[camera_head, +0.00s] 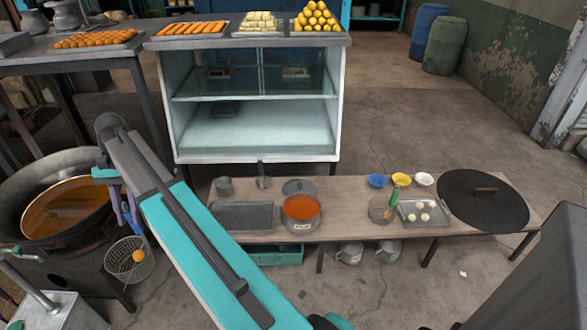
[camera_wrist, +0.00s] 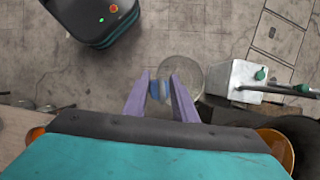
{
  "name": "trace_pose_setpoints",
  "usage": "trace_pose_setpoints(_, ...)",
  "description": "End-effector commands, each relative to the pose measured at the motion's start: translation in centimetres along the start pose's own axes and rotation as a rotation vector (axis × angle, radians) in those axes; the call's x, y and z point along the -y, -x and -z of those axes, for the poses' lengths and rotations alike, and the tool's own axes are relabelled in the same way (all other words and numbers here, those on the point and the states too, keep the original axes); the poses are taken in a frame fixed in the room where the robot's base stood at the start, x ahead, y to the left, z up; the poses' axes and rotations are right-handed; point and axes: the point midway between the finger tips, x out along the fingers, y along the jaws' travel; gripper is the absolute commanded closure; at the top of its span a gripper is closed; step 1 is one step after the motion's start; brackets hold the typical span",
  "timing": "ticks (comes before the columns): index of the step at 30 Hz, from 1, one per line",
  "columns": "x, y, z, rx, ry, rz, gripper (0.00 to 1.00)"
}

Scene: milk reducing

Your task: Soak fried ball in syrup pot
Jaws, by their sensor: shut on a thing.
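My gripper (camera_head: 127,212), with purple fingers, is at the left in the head view and is shut on the handle of a wire strainer. The round mesh basket of the strainer (camera_head: 120,268) hangs below it and holds an orange fried ball (camera_head: 138,256). In the wrist view, a blue handle part shows between my gripper's fingers (camera_wrist: 160,92), with the pale strainer basket (camera_wrist: 184,66) beyond; the ball cannot be made out there. The syrup pot (camera_head: 301,225), filled with orange-red liquid, stands on the low wooden table, well right of the strainer.
A large wok (camera_head: 20,180) of amber oil is left of the strainer. The low table (camera_head: 350,190) also bears a wire rack (camera_head: 243,216), a tray (camera_head: 408,205) of white balls, small bowls and a dark round lid (camera_head: 480,205). A glass display case (camera_head: 255,155) stands behind.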

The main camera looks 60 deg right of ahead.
Motion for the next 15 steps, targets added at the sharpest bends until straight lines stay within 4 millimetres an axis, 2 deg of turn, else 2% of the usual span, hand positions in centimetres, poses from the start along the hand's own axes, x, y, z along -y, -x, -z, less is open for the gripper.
trace_pose_setpoints(8,-1.4,0.3,2.4,0.001,-0.095,0.04,1.0)
trace_pose_setpoints(15,-4.3,0.8,6.8,0.001,-0.282,0.117,1.0)
